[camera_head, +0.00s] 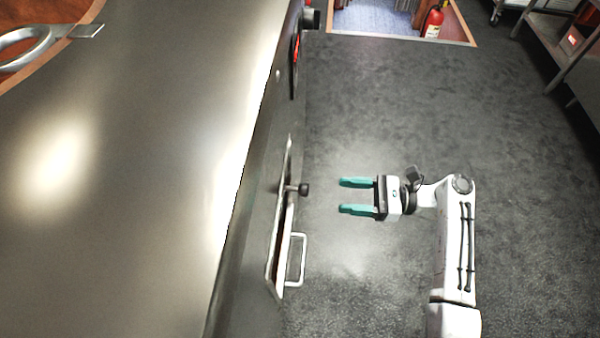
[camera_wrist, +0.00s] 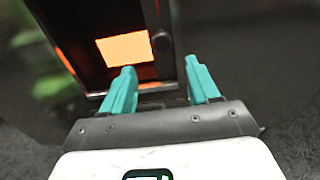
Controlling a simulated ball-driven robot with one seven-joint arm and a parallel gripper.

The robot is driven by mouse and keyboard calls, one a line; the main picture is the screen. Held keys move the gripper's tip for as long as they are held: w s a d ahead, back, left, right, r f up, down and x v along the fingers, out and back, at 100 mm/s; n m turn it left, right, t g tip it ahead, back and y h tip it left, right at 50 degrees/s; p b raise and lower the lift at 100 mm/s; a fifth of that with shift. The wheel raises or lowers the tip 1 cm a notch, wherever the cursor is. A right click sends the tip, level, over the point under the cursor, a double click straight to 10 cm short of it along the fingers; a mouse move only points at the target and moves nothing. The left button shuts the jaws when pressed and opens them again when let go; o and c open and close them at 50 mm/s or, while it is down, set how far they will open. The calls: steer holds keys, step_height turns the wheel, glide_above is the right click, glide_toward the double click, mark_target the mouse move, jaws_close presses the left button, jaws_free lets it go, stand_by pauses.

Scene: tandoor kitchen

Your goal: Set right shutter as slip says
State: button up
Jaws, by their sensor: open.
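In the head view, a shutter (camera_head: 283,245) sits in the front face of the steel unit, seen edge-on, with a steel loop handle (camera_head: 303,260) and a black knob (camera_head: 304,190). I cannot tell its setting. My gripper (camera_head: 355,196) has two teal fingers, open and empty, pointing left toward the knob with a clear gap between them. In the wrist view, a dark-framed opening with a bright orange patch (camera_wrist: 124,48) lies beyond my gripper (camera_wrist: 161,67). The dark round knob (camera_wrist: 162,41) shows just past the fingertips. No slip can be made out.
The broad steel top (camera_head: 130,150) of the unit fills the left. A red and black fitting (camera_head: 295,50) is farther along its front. The dark floor (camera_head: 400,110) around my arm is clear. A fire extinguisher (camera_head: 433,20) and a steel shelf (camera_head: 553,40) stand at the back.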

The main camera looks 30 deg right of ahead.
mark_target(305, 189)
steer(key=b+x, duration=0.1)
steer(key=x, duration=0.2)
steer(key=b+x, duration=0.1)
steer(key=x, duration=0.3)
steer(key=b+x, duration=0.1)
steer(key=x, duration=0.2)
steer(key=shift+w+a+r+b, duration=0.25)
steer(key=shift+w+r+b, duration=0.05)
steer(key=shift+b, duration=0.1)
jaws_close()
